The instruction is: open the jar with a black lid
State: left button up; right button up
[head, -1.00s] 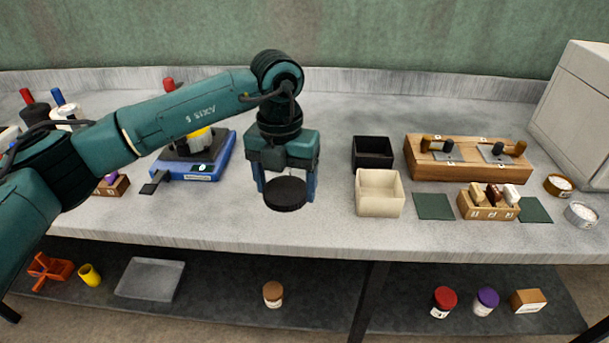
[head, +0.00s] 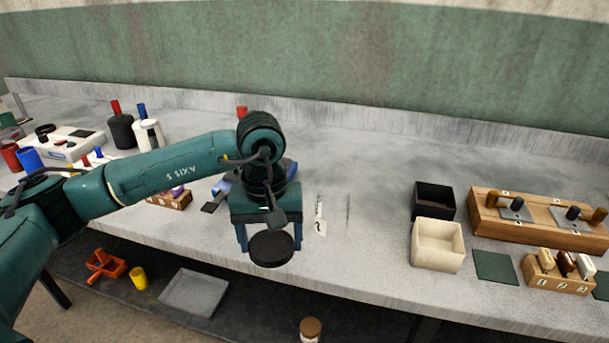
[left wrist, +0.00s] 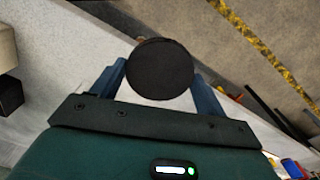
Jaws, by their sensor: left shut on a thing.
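My left gripper (head: 269,240) is shut on a round black lid (head: 271,249), a flat disc held level between its two fingers near the table's front edge. In the left wrist view the lid (left wrist: 160,68) sits between the fingertips of the left gripper (left wrist: 160,76). No jar body shows under the lid in the head view. My right gripper is not in view.
A black box (head: 434,200) and a cream box (head: 437,245) stand to the right on the table (head: 350,260). A wooden rack (head: 540,215) is at far right. On the lower shelf are a grey tray (head: 194,292) and a brown-lidded jar (head: 310,330).

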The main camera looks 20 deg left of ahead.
aim_at(332, 204)
jog(key=j+z, duration=0.4)
jog(key=j, duration=0.25)
jog(key=k+j+z, duration=0.15)
jog(key=j+z, duration=0.25)
jog(key=j, duration=0.25)
jog(key=i+j+z, duration=0.25)
jog(key=j+z, duration=0.3)
jog(key=j, duration=0.15)
jog(key=j+z, duration=0.25)
jog(key=j, duration=0.2)
